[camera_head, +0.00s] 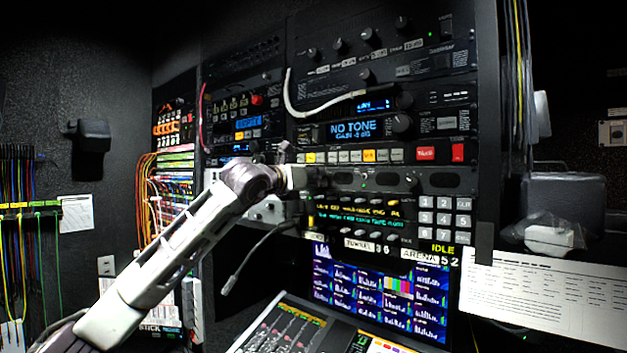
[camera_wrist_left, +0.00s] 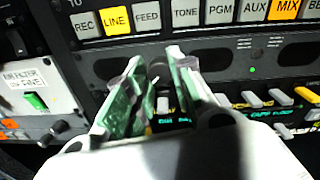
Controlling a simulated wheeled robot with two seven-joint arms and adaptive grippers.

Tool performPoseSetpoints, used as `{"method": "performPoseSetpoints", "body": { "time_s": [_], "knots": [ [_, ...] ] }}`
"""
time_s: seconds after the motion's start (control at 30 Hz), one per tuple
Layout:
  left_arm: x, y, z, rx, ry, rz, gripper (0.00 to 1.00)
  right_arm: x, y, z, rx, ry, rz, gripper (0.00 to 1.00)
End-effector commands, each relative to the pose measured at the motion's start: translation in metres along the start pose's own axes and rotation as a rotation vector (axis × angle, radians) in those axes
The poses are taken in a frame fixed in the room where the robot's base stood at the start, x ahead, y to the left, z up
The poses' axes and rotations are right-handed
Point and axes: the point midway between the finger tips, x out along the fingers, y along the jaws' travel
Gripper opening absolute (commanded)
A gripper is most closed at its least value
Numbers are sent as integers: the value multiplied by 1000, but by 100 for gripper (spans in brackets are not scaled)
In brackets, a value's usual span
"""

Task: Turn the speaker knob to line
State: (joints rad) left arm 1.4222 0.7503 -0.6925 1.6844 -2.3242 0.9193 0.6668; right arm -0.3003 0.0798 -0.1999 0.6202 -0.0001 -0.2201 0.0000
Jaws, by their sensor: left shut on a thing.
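The speaker panel (camera_head: 440,181) is a dark strip with oval grilles, below the row of buttons in the rack. My left gripper (camera_head: 314,179) reaches its left part from the left in the head view. In the left wrist view my left gripper (camera_wrist_left: 158,82) has its two green-lined fingers closed on a small dark knob (camera_wrist_left: 158,72) on the panel. The fingers hide most of the knob, so its pointer and any line mark cannot be read. The LINE button (camera_wrist_left: 117,20) above it is lit yellow. My right gripper is not in view.
The button row has another lit button, MIX (camera_wrist_left: 287,9). Small levers and switches (camera_wrist_left: 262,98) lie just below the panel at right. A white cable (camera_head: 300,112) loops in front of the upper rack units. A gooseneck microphone (camera_head: 245,270) stands below my left arm.

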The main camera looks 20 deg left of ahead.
Motion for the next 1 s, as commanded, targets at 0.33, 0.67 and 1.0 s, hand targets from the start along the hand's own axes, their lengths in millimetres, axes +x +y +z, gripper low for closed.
{"method": "performPoseSetpoints", "body": {
  "time_s": [0.33, 0.67, 1.0],
  "knots": [
    [0, 0, -2, 108, -3, -1, 0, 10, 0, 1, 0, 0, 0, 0],
    [0, 1, -2, 320, -9, -2, 0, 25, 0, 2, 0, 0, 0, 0],
    [0, 0, -2, 575, -15, -3, 0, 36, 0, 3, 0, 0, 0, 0]
  ]
}}
